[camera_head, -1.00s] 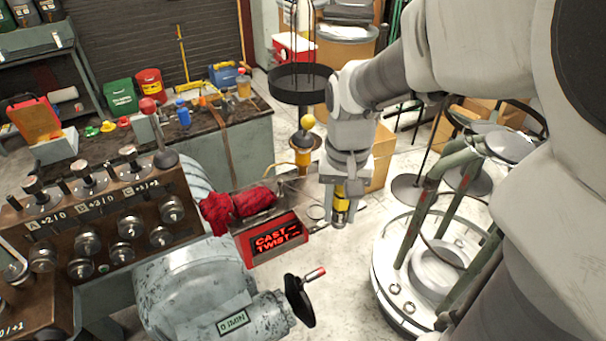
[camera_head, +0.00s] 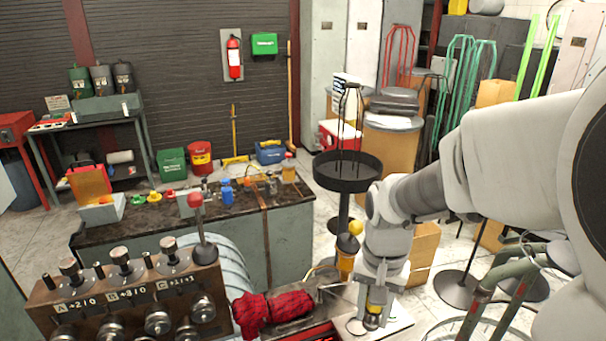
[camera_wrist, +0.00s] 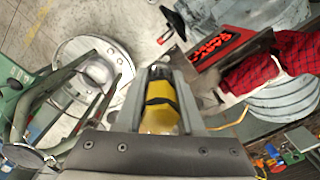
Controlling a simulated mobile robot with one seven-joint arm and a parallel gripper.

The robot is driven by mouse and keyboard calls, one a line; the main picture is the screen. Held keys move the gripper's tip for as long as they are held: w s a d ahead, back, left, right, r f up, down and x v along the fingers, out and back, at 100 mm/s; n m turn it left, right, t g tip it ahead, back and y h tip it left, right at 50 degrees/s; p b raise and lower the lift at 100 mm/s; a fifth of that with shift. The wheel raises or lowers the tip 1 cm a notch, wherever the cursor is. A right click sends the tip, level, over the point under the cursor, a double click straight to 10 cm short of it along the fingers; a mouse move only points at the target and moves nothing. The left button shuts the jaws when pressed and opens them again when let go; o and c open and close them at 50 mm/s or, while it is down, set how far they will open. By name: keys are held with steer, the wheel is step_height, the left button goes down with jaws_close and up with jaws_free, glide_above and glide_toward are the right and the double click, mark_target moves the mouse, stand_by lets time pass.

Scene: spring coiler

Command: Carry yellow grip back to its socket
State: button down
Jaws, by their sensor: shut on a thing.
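My gripper (camera_head: 373,312) points down in the head view and is shut on the yellow grip (camera_head: 376,296). In the wrist view the yellow grip (camera_wrist: 159,106) has a dark band and sits between the two fingers. My gripper is above a pale flat plate (camera_head: 398,322) at the bottom right; whether the grip touches it I cannot tell. Another yellow cylinder (camera_head: 345,262) stands just behind my wrist, under a yellow ball (camera_head: 356,228). I cannot make out which opening is the grip's socket.
A red plaid cloth (camera_head: 290,304) lies left of my gripper. The red-lettered display (camera_wrist: 215,47) and a crank handle (camera_wrist: 174,22) show in the wrist view. A knobbed control panel (camera_head: 125,300) stands at left. A round black tray (camera_head: 347,170) on a post stands behind.

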glide_above(357, 326)
step_height(357, 326, down, 3)
steer(key=shift+r, duration=0.1)
steer(key=shift+f+p, duration=0.3)
steer(key=shift+f, duration=1.7)
steer(key=shift+f, duration=0.1)
steer(key=shift+f, duration=0.15)
steer(key=c, duration=0.5)
jaws_free()
